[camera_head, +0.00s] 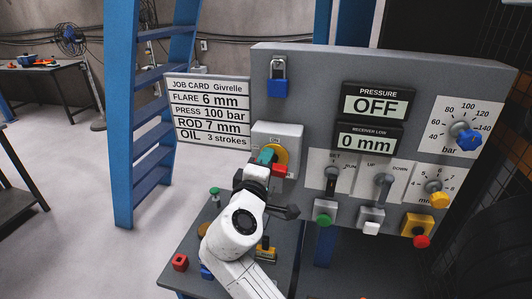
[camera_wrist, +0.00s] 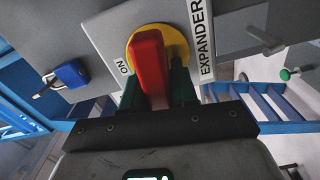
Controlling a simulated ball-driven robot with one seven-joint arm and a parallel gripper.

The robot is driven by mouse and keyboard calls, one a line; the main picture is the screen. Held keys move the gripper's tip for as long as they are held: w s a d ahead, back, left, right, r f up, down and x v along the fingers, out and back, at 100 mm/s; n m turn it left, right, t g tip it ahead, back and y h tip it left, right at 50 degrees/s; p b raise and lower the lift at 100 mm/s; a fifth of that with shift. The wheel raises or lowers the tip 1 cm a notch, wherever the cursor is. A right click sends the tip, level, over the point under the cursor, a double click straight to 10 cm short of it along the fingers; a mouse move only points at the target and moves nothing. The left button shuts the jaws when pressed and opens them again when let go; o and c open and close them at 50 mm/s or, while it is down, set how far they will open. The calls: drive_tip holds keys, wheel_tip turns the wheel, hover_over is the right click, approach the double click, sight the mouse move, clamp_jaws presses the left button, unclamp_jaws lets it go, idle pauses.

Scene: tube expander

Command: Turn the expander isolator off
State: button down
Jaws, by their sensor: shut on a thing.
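The expander isolator is a light grey box (camera_head: 290,131) on the left part of the panel, with a yellow disc (camera_head: 269,149) and a red handle (camera_head: 279,170). My gripper (camera_head: 265,158) is at the handle, and my white wrist hides part of the dial. In the wrist view, the green fingers of my gripper (camera_wrist: 155,92) stand on both sides of the red handle (camera_wrist: 150,62) and are shut on it. The yellow disc (camera_wrist: 178,38) shows behind it. An ON mark is beside the disc, and an EXPANDER label (camera_wrist: 199,38) is on the other side.
A blue padlock (camera_head: 277,86) hangs above the isolator. The pressure display (camera_head: 376,104) reads OFF. Levers and knobs fill the panel's right side. A job card (camera_head: 208,112) is at left. A small table (camera_head: 285,265) with coloured parts stands below my arm. A blue ladder (camera_head: 150,140) stands behind.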

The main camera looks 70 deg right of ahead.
drive_tip(key=shift+n+p, duration=0.45)
drive_tip(key=shift+n, duration=0.25)
drive_tip(key=shift+w+f, duration=0.1)
drive_tip(key=shift+f, duration=0.05)
drive_tip(key=c, duration=1)
unclamp_jaws()
drive_tip(key=shift+o, duration=0.2)
drive_tip(key=s+a+b, duration=0.1)
drive_tip(key=a+b, duration=0.1)
drive_tip(key=a, duration=0.8)
drive_tip(key=shift+s+a+b, duration=0.3)
drive_tip(key=shift+a+b, duration=0.1)
